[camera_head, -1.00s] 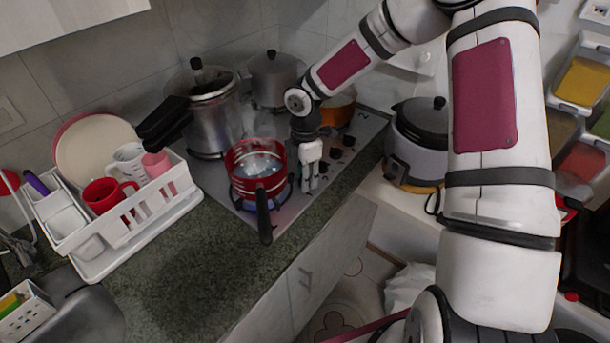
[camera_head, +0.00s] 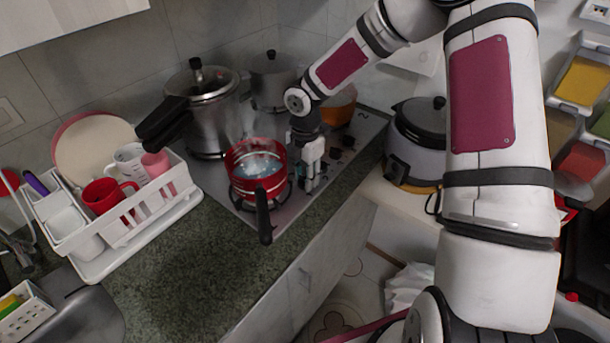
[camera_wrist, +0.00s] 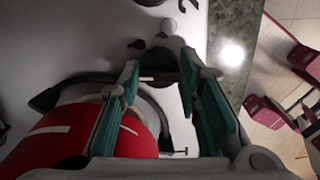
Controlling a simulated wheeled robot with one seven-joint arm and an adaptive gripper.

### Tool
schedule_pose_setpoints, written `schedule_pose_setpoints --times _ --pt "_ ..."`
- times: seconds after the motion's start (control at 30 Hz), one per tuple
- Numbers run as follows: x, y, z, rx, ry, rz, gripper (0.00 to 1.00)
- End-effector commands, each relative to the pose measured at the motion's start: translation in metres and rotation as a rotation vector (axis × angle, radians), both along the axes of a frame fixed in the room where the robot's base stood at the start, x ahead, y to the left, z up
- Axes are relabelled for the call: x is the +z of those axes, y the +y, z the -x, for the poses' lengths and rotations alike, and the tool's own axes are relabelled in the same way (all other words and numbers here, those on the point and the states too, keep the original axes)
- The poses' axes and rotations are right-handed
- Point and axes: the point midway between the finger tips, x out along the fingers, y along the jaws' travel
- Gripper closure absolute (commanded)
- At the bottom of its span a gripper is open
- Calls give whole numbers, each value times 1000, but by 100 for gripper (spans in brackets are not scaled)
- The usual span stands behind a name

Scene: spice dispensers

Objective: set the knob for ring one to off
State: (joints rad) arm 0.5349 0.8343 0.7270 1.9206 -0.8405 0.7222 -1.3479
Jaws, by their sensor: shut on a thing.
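My gripper (camera_head: 311,182) points down at the front edge of the cooktop (camera_head: 268,222), just right of a red saucepan (camera_head: 246,158). In the wrist view, its two teal-padded fingers (camera_wrist: 161,72) are closed around a dark round knob (camera_wrist: 163,62), which sits between the fingertips. The fingers hide much of this knob, and I cannot read its pointer or setting. In the head view, my gripper hides this knob. The saucepan, with its black handle (camera_head: 263,215) towards the front, stands on the front burner and also fills the lower left of the wrist view (camera_wrist: 60,140).
Other black knobs (camera_head: 335,154) lie behind my gripper along the cooktop's right side. A pressure cooker (camera_head: 212,115), a steel pot (camera_head: 272,82) and an orange pot (camera_head: 338,106) stand behind. A rice cooker (camera_head: 412,150) is right; a dish rack (camera_head: 135,228) is left.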

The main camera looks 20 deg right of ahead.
Motion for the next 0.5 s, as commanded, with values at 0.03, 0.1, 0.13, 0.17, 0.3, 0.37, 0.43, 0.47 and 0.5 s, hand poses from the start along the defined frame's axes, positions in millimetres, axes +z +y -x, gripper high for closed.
schedule_pose_setpoints --times 0.03,0.1,0.13,0.17,0.3,0.37,0.43,0.47,0.5 --pt "0 0 -1 0 -1 0 97" --pt "0 0 -1 -1 -1 0 97" --pt "0 0 -1 -1 -1 0 62" --pt "0 0 -1 -1 -1 0 55" --pt "0 0 0 -1 -1 0 48" --pt "0 0 0 -1 -1 0 48" --pt "0 0 0 -1 0 0 48" --pt "0 0 0 -1 0 0 48" --pt "1 0 0 -1 0 0 48"
